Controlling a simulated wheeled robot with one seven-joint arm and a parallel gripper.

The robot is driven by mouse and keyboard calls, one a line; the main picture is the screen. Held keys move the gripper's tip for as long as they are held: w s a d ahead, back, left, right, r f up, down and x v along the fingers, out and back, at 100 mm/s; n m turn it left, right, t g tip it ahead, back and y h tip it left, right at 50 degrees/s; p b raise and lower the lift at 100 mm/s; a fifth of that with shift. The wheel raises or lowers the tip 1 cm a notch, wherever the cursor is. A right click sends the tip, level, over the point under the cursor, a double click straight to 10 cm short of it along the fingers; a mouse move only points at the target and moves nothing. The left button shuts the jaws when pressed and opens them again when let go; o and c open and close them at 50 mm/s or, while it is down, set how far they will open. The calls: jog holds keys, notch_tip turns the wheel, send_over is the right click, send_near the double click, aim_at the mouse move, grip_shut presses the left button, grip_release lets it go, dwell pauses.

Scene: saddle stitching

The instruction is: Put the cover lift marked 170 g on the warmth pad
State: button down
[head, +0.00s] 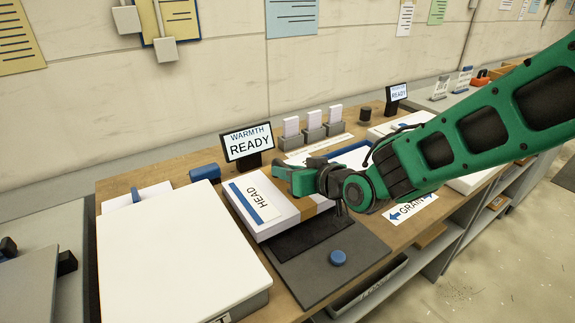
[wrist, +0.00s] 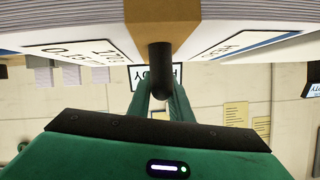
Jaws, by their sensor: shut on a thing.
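The cover lift (head: 262,208) is a thick white paper stack with a brown band and a blue-striped label reading HEAD. In the wrist view its underside or face (wrist: 70,14) fills the top, and a label with 170 shows inverted beside the band. My gripper (head: 300,182) is shut on the lift at its banded part; the wrist view shows it too (wrist: 160,98). The lift is over or beside the back left of a dark grey plate (head: 345,277) with a black patch, apparently the warmth pad. I cannot tell whether the lift touches it.
A WARMTH READY display (head: 247,143) stands behind the lift. A large white-topped block (head: 175,250) is close on the left. A blue knob (head: 338,257) sits on the grey plate. Small card holders (head: 313,125) stand at the back. My arm covers the right side.

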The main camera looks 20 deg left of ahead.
jog(key=shift+w+f, duration=0.1)
jog(key=shift+f, duration=1.05)
jog(key=shift+f, duration=0.1)
jog(key=c, duration=1.6)
grip_release()
jog(key=shift+f, duration=0.15)
jog(key=v, duration=1.2)
jog(key=shift+d, duration=0.1)
